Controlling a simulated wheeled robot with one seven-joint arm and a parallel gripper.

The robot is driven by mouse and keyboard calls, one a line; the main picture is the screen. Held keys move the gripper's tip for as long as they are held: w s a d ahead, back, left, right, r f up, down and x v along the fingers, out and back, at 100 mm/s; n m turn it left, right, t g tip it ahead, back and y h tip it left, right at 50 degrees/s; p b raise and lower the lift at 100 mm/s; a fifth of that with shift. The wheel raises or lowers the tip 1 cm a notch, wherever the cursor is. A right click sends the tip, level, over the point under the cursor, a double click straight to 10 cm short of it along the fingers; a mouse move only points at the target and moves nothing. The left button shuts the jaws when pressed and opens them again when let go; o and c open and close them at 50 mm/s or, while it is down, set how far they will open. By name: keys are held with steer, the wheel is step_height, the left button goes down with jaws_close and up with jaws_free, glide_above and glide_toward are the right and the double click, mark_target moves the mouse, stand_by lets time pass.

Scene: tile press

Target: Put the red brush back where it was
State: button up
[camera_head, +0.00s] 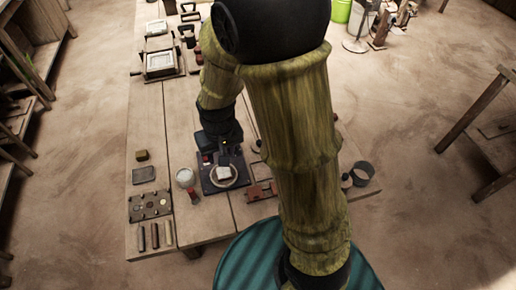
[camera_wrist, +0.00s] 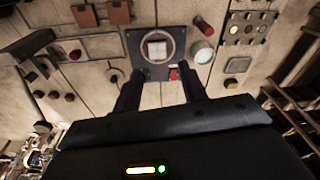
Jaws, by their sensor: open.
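My gripper (camera_head: 230,153) is open and empty above the edge of a dark square plate (camera_head: 208,185). The plate carries a round ring with a pale square tile (camera_head: 224,172) inside; the tile also shows in the wrist view (camera_wrist: 157,48). A small red cylindrical thing (camera_head: 193,194), possibly the red brush's handle, is beside a white-topped jar (camera_head: 185,177). It shows in the wrist view too (camera_wrist: 204,26). A smaller red part (camera_wrist: 173,74) is at the plate's edge near my fingers.
The wooden table (camera_head: 205,220) also holds a dark tray with round pieces (camera_head: 150,204), several short rods (camera_head: 155,237), a dark slab (camera_head: 144,175) and a brownish block (camera_head: 142,155). Reddish-brown pieces (camera_head: 260,191) and a dark ring (camera_head: 363,173) are to the right. My arm hides the table's middle.

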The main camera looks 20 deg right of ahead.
steer(key=s+d+r+m+t, duration=0.1)
steer(key=s+d+r, duration=0.4)
steer(key=d, duration=0.3)
steer(key=shift+s+d+h, duration=0.3)
steer(key=shift+s+d, duration=0.1)
steer(key=shift+s, duration=0.1)
steer(key=shift+d, duration=0.1)
stand_by(0.6)
